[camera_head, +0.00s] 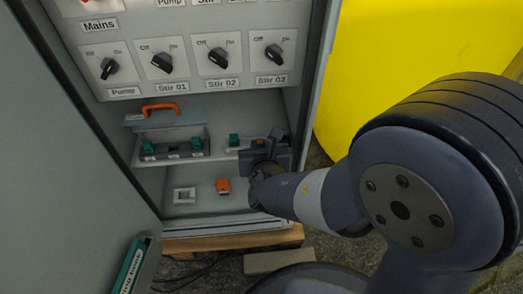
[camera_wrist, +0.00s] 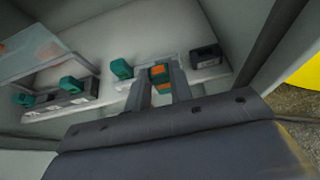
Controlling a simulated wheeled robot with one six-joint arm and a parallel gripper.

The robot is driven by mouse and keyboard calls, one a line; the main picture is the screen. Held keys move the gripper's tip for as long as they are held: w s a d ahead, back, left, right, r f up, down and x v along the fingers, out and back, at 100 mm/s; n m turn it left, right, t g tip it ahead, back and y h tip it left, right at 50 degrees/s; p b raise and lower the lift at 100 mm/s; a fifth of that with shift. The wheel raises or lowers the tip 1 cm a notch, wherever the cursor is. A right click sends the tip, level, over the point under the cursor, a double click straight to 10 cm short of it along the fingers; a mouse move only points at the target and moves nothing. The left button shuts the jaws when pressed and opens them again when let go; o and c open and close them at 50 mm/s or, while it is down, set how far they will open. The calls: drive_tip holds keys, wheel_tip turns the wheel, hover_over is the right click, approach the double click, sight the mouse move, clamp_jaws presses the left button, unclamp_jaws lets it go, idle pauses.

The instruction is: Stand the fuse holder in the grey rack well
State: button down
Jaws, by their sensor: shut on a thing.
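My gripper (camera_wrist: 164,88) is shut on a green and orange fuse holder (camera_wrist: 159,76), which shows between its fingers in the wrist view.
A rack with green holders (camera_head: 148,146) stands left on the shelf under a raised clear lid with an orange handle (camera_head: 160,108). Below are a pale square block (camera_head: 184,196) and an orange block (camera_head: 223,186). The switch panel (camera_head: 190,55) overhangs; the cabinet door (camera_head: 70,150) stands left.

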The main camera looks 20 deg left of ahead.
drive_tip(key=shift+w+a+p, duration=0.15)
drive_tip(key=shift+w+a, duration=0.25)
drive_tip(key=shift+w, duration=0.35)
drive_tip(key=shift+w+a+p, duration=0.1)
drive_tip(key=shift+w+a, duration=0.3)
drive_tip(key=shift+w, duration=0.3)
drive_tip(key=shift+w+a+p, duration=0.15)
drive_tip(key=shift+w+a, duration=0.25)
drive_tip(key=shift+w, duration=0.35)
drive_tip(key=shift+f+b, duration=1.05)
drive_tip(key=shift+b, duration=0.15)
drive_tip(key=c, duration=1.2)
unclamp_jaws()
